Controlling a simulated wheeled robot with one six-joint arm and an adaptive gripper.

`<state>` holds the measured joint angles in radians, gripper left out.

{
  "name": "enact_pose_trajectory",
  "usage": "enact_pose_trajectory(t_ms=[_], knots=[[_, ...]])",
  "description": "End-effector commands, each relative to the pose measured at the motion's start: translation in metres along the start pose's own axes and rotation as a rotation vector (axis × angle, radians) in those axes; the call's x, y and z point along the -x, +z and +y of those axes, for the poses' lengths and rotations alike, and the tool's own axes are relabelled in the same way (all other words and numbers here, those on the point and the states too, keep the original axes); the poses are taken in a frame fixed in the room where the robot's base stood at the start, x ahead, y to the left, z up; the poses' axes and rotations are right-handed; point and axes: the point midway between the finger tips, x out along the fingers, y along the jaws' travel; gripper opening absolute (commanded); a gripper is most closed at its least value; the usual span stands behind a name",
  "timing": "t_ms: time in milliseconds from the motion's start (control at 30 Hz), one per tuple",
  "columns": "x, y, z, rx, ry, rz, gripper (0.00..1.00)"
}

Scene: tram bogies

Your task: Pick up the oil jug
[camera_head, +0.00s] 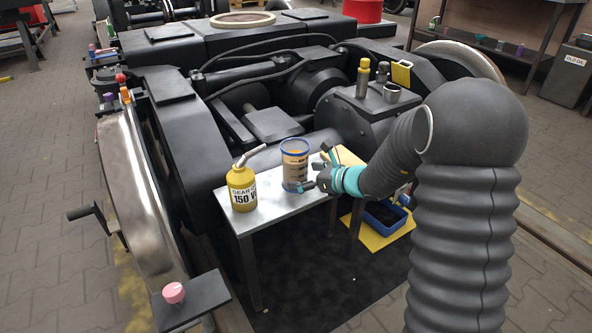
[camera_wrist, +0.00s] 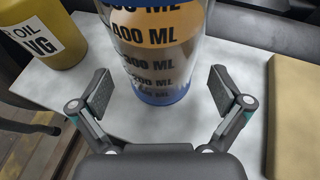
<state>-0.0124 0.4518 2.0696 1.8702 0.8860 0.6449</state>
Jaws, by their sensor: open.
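The oil jug (camera_head: 294,166) is a clear graduated cylinder with amber bands, ML markings and a blue rim and base. It stands upright on a small metal table (camera_head: 272,208). In the wrist view, the jug (camera_wrist: 155,50) is straight ahead, its top cut off by the frame. My gripper (camera_head: 318,183) is just right of the jug in the head view. In the wrist view, my gripper (camera_wrist: 160,92) is open, with a finger to each side of the jug's lower part. Gaps show on both sides, and the jug is not gripped.
A yellow gear oil can (camera_head: 241,188) with a spout stands left of the jug; it also shows in the wrist view (camera_wrist: 48,32). A tan block or pad (camera_wrist: 297,115) lies to the right. The dark bogie frame (camera_head: 185,130) rises behind the table. A blue tray (camera_head: 385,217) is below right.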

Motion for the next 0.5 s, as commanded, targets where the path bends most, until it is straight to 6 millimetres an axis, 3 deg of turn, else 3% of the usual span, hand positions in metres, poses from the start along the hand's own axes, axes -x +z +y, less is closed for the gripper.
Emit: enact_pose_trajectory(t_ms=[200, 467, 500], knots=[[-0.031, -0.001, 0.000, 0.000, 0.002, 0.001, 1.00], [-0.036, 0.000, -0.001, 0.000, 0.000, 0.001, 1.00], [-0.036, 0.000, -0.001, 0.000, 0.000, 0.001, 0.95]])
